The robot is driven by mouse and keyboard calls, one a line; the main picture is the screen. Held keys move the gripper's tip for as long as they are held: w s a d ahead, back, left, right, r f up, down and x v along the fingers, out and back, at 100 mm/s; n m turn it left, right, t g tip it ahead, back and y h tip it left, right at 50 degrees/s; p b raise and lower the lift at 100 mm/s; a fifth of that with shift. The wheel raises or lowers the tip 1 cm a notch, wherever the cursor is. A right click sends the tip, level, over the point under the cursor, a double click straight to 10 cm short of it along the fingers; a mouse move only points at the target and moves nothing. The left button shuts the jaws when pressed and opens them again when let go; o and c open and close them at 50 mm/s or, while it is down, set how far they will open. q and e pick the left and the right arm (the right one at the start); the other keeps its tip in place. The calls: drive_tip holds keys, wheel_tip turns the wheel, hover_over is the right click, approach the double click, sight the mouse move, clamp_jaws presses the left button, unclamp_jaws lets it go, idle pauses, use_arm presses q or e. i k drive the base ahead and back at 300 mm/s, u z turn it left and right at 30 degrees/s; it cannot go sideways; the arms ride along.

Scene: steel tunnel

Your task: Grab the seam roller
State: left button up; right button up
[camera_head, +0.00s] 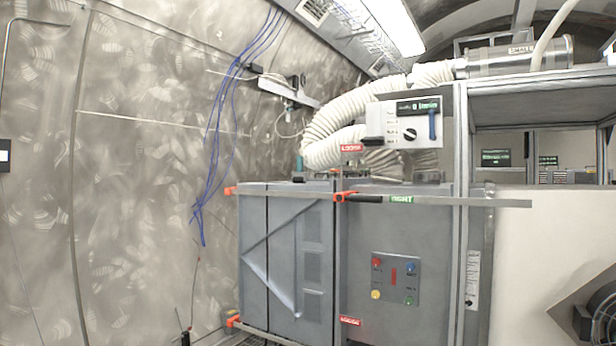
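I cannot make out a seam roller for certain anywhere in the head view. Neither of my grippers is in view, so their state and place do not show.
A grey steel cabinet (290,260) stands ahead, with a button panel (395,279) and a long bar with orange clamps (345,197) across it. A control box (405,122), white hose (340,112) and shelf frame (540,85) are above. Blue cables (212,185) hang on the left wall.

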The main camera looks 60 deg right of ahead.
sight(299, 177)
drive_tip(key=z, duration=1.4)
drive_tip(key=i, duration=2.35)
